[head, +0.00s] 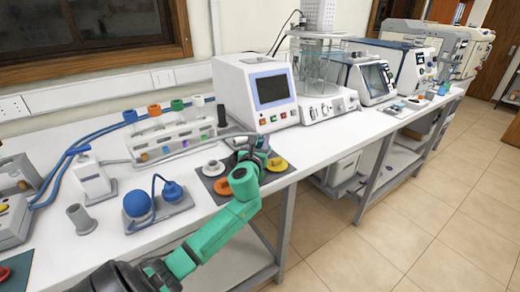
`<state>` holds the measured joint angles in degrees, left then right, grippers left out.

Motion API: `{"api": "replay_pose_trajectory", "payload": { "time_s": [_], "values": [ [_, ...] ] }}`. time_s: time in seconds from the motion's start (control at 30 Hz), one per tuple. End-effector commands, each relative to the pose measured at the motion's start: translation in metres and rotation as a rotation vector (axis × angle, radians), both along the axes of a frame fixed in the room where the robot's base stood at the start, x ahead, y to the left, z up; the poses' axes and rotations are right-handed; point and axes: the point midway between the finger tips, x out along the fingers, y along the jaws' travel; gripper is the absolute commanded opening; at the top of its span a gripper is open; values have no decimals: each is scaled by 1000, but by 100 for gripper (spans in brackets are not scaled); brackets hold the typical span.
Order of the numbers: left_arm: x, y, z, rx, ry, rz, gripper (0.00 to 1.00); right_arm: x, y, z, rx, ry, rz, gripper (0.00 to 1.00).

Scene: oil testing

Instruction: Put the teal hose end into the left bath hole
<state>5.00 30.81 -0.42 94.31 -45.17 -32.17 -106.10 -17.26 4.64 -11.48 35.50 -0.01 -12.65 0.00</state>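My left arm, green with dark joints, reaches in from the bottom. Its gripper (254,148) is over the back of a dark mat (206,172), in front of the white instrument with a screen (258,92). The fingers are small and partly hidden by the wrist, so I cannot tell if they hold anything. A grey hose (205,143) runs along the bench toward this gripper. I cannot make out a teal hose end apart from the green arm. A clear glass bath (318,68) stands on a white base behind and to the right; its holes are too small to tell apart. My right gripper is out of view.
Orange (222,186) and yellow (277,164) discs lie on the mat near the gripper. A rack of bottles with coloured caps (170,135) and a blue-bulbed device (150,205) stand to the left. More instruments (370,80) line the bench at right.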

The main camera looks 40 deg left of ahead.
Motion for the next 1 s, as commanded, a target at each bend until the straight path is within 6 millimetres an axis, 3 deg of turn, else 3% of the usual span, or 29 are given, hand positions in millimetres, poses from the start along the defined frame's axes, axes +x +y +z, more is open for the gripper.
{"api": "replay_pose_trajectory", "payload": {
  "time_s": [0.3, 0.47, 0.63, 0.8, 1.0],
  "values": [
    [0, 0, 1, 0, 0, 0, 0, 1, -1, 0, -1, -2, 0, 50],
    [0, 0, 14, 2, -4, -2, 0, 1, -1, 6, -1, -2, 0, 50],
    [0, 0, 55, 6, -6, -2, 0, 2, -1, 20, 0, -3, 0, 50],
    [0, 0, 121, 8, -8, -2, 0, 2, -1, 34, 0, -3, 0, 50],
    [-1, 0, 179, 6, -4, 0, 0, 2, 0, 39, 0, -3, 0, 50]
  ]
}}
